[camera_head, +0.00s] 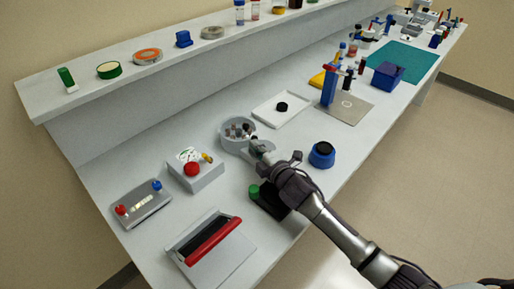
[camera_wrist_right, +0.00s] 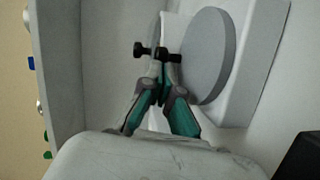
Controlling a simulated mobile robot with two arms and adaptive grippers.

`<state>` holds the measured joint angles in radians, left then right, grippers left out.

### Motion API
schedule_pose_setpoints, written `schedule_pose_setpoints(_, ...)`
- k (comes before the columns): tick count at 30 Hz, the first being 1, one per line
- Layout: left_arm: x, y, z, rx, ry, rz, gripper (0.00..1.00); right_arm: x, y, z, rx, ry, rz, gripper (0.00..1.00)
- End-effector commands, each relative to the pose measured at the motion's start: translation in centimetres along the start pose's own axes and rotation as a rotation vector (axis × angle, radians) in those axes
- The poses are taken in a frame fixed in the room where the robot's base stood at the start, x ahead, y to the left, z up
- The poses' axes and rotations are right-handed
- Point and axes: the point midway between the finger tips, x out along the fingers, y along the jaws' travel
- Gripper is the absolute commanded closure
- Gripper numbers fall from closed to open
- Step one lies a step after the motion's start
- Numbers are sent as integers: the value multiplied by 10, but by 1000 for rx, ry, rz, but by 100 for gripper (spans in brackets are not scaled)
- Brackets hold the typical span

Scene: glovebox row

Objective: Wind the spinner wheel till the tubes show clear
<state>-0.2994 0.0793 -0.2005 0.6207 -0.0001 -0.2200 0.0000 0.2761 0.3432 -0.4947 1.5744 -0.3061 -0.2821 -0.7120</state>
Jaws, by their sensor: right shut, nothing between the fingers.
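The spinner (camera_head: 231,143) is a grey, round-ended device in the middle of the bench in the head view, with small dark and pale pieces on top that may be the tubes. Whether they look clear is too small to tell. My right gripper (camera_head: 256,146) is at its near right side and covers part of it. In the wrist view the right gripper (camera_wrist_right: 163,62) is shut and empty, its fingertips beside a dark knobbed crank (camera_wrist_right: 141,50). A grey disc (camera_wrist_right: 207,55) stands just right of the fingers. I cannot tell whether they touch the crank. My left gripper is out of view.
A white box with a red button (camera_head: 204,180), a grey box with red and blue knobs (camera_head: 146,208) and a red-handled device (camera_head: 229,261) stand left of my arm. A white tray (camera_head: 268,116) lies behind. A blue round pot (camera_head: 321,160) is to the right.

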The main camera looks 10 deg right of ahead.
Motion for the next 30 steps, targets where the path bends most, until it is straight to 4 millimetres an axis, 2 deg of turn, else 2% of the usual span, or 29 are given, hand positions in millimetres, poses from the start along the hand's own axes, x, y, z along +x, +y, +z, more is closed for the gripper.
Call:
schedule_pose_setpoints(17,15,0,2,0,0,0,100,4,-2,-2,19,-128,17,100)
schedule_pose_setpoints(24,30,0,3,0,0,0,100,8,-2,-3,38,-249,32,100)
schedule_pose_setpoints(30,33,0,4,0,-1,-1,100,10,1,-1,36,-305,38,100)
